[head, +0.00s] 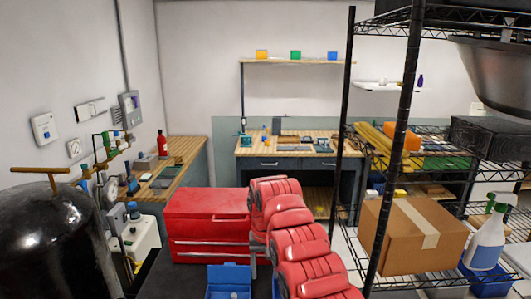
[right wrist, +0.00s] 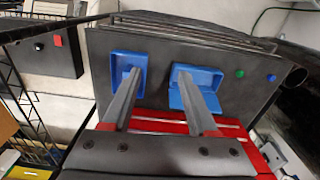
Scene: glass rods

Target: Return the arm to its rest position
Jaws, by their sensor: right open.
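My right gripper (right wrist: 158,74) shows in the right wrist view as two long grey fingers, spread apart with nothing between them. Beyond the fingertips are two small blue bins (right wrist: 127,62) on a dark top; I cannot tell whether the tips touch them. In the head view a blue bin (head: 229,282) shows at the bottom edge, beside a red ribbed, segmented form that hides part of the dark top. My left gripper is not in view. I cannot make out any glass rods.
A red toolbox (head: 208,222) stands at the centre. A black wire shelf at the right holds a cardboard box (head: 412,236) and a spray bottle (head: 487,240). A dark tank (head: 50,245) is at the left. A wooden workbench (head: 288,150) stands at the back wall.

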